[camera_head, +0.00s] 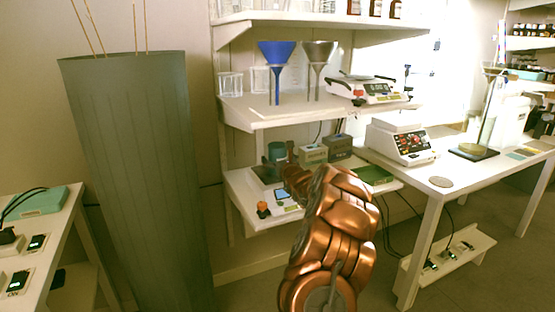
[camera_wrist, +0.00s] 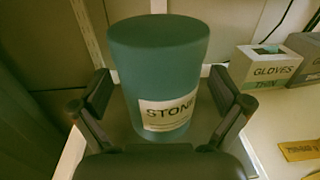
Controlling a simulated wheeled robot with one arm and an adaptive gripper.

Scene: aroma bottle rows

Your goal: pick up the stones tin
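The stones tin (camera_wrist: 158,75) is a teal cylinder with a white label, cut off at its right edge, that reads "STON". It stands upright on the lower shelf. In the wrist view my gripper (camera_wrist: 165,112) is open, with one finger on each side of the tin. Gaps show between the fingers and the tin, and I see no clear contact. In the head view the tin (camera_head: 277,152) shows small behind my gripper (camera_head: 288,172), and my copper-coloured arm hides part of the shelf.
A gloves box (camera_wrist: 268,66) stands right of the tin, with another grey box (camera_head: 339,146) beside it. A yellow label strip (camera_wrist: 300,150) lies on the shelf (camera_head: 240,190) to the right. The upper shelf (camera_head: 300,108) with funnels and a scale is above. A wall is close behind the tin.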

